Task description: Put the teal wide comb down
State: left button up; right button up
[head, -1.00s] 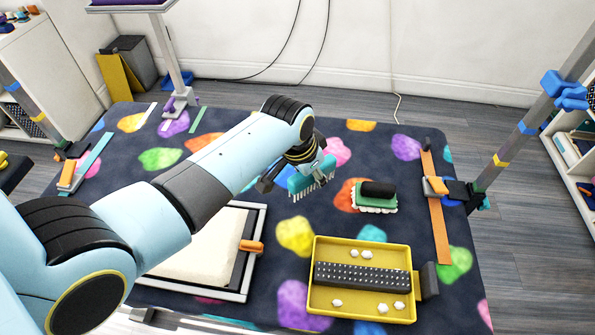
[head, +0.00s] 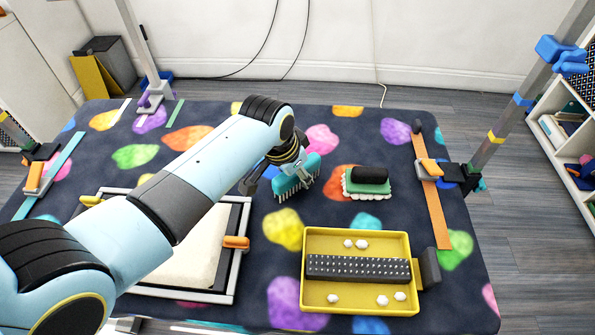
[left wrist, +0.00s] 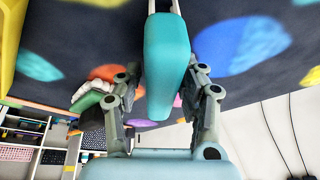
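The teal wide comb (head: 297,180) is in my left gripper (head: 286,172), over the middle of the dark spotted table top (head: 250,215). Its pale teeth point down in the head view. I cannot tell whether the teeth touch the surface. In the left wrist view the comb (left wrist: 166,55) sits between the two fingers of my left gripper (left wrist: 166,78), which look closed on its sides. My right gripper is in no view.
A black-topped green brush (head: 368,181) lies right of the comb. A yellow tray (head: 357,233) with a black studded bar and white bits is nearer. A framed pale pad (head: 238,255) lies front left. An orange strip (head: 436,215) is clamped at right.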

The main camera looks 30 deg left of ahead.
pick_arm(q)
jog(key=shift+o, duration=0.6)
jog(key=shift+r, duration=0.35)
jog(key=p+v, duration=0.2)
jog(key=v, duration=0.9)
jog(key=shift+s+r, duration=0.1)
jog(key=shift+r, duration=0.2)
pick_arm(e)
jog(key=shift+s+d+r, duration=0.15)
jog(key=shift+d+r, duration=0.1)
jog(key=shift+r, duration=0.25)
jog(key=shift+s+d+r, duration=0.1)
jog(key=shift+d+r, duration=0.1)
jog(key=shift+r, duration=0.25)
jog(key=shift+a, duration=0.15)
pick_arm(q)
jog(key=shift+s, duration=0.15)
